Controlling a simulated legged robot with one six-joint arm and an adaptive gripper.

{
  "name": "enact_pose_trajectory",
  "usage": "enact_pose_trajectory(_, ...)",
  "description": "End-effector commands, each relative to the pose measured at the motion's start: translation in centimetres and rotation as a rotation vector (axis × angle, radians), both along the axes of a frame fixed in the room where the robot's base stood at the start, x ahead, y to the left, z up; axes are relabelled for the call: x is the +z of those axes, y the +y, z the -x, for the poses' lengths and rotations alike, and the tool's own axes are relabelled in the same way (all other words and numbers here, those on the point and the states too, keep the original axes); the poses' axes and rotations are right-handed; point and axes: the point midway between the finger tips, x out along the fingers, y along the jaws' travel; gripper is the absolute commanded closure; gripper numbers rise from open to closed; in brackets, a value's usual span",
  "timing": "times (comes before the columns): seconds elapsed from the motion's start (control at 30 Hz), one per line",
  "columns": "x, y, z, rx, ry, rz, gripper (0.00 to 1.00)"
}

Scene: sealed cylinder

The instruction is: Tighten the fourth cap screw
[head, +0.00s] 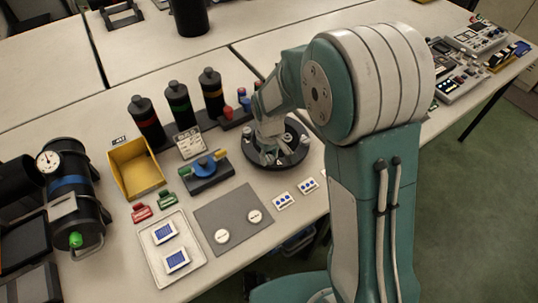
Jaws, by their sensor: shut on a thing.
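A dark round flange (291,159) lies on the bench at the middle, just left of my arm. Light-coloured cap screws stand around its rim, one of them at the left (247,140). My gripper (267,155) points down over the front left part of the flange, low against it. It is shut on what seems to be a cap screw there, but my own fingers and wrist hide most of it. How far each screw is turned in cannot be told at this size.
A blue valve on a dark block (206,172), a yellow bin (135,166), a grey mat (234,218) and a white tray (153,253) lie left and in front.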

Motion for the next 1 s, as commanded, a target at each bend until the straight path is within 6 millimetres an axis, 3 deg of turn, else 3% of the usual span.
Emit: enact_pose_trajectory(1.0,0.42,0.18,-0.28,-0.964,-0.011,-0.006,1.00)
